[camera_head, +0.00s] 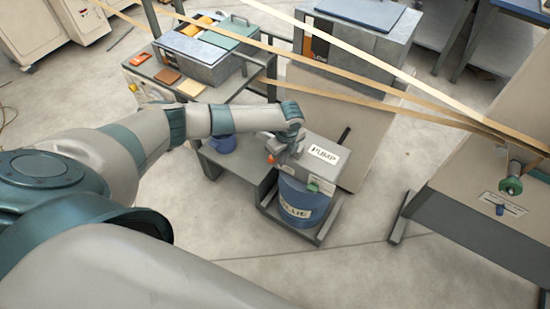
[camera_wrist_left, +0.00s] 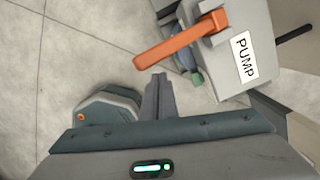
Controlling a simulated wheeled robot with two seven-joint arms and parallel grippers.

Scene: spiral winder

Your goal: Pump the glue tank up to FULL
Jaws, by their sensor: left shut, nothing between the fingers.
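The grey pump box (camera_head: 330,158) with a PUMP label stands over the blue glue tank (camera_head: 300,205), which has a GLUE label. An orange handle (camera_wrist_left: 182,40) sticks out from the side of the pump box in the left wrist view; only a small orange part (camera_head: 271,158) shows in the head view. My left gripper (camera_wrist_left: 158,80) is shut and empty. Its fingertips appear just short of the free end of the orange handle, with a gap in the picture. The tank's fill level cannot be read here. My right gripper is not in view.
A dark lever (camera_head: 344,135) sticks up behind the pump box. A blue round item (camera_head: 222,145) stands on a low grey stand left of the tank. Tan strips (camera_head: 400,88) run overhead across the back. A machine with a green knob (camera_head: 511,186) stands at right.

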